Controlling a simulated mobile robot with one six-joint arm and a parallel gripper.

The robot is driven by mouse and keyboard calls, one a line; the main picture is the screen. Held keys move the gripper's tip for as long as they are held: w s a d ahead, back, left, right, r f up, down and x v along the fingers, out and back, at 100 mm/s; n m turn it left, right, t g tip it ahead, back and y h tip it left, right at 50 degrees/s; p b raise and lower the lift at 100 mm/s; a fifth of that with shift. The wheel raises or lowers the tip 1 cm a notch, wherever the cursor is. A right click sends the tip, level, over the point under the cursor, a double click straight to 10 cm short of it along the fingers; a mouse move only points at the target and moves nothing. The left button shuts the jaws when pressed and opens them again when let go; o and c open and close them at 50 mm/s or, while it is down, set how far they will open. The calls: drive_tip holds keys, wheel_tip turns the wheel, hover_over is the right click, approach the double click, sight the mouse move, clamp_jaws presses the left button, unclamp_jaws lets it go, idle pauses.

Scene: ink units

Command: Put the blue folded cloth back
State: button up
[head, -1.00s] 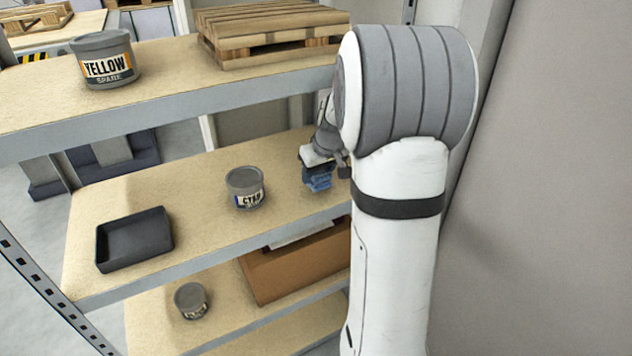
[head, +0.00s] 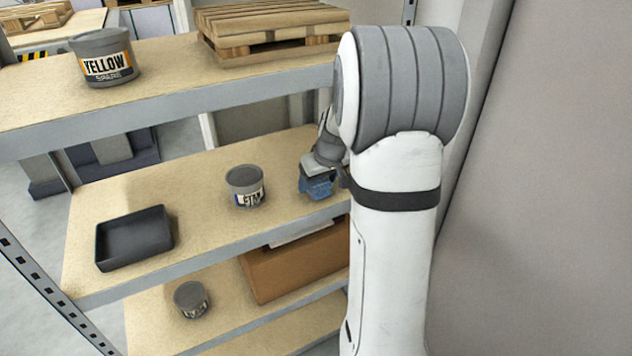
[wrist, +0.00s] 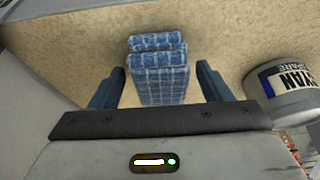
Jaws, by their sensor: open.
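The blue folded cloth (wrist: 160,75) has a checked pattern and lies on the middle shelf board. In the wrist view it sits between the two fingers of my gripper (wrist: 160,85), which are open with a gap on each side of it. In the head view the cloth (head: 318,188) shows just under my gripper (head: 318,178), at the right end of the middle shelf (head: 185,195). My arm hides part of that end. A black tray (head: 133,240) stands on the same shelf at the left and is empty.
A cyan tin (head: 245,187) stands left of my gripper and shows close by in the wrist view (wrist: 285,90). The upper shelf holds a yellow tin (head: 104,58) and a small pallet (head: 270,30). A cardboard box (head: 298,262) and a grey tin (head: 190,300) are below.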

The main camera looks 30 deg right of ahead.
drive_tip(key=v, duration=1.1)
drive_tip(key=s+a+f+g, duration=0.1)
drive_tip(key=s+a+f, duration=0.1)
drive_tip(key=s+a, duration=0.6)
drive_tip(key=s+a+f+g, duration=0.1)
drive_tip(key=s+a+f, duration=0.1)
drive_tip(key=s+a, duration=0.7)
drive_tip(key=s, duration=0.4)
drive_tip(key=shift+p, duration=0.3)
drive_tip(key=shift+a+r, duration=0.1)
drive_tip(key=shift+a, duration=0.05)
drive_tip(key=p+v, duration=0.2)
drive_tip(key=v, duration=0.1)
drive_tip(key=w+p+v, duration=0.1)
drive_tip(key=p+v, duration=0.1)
drive_tip(key=p, duration=0.1)
drive_tip(key=shift+r, duration=0.5)
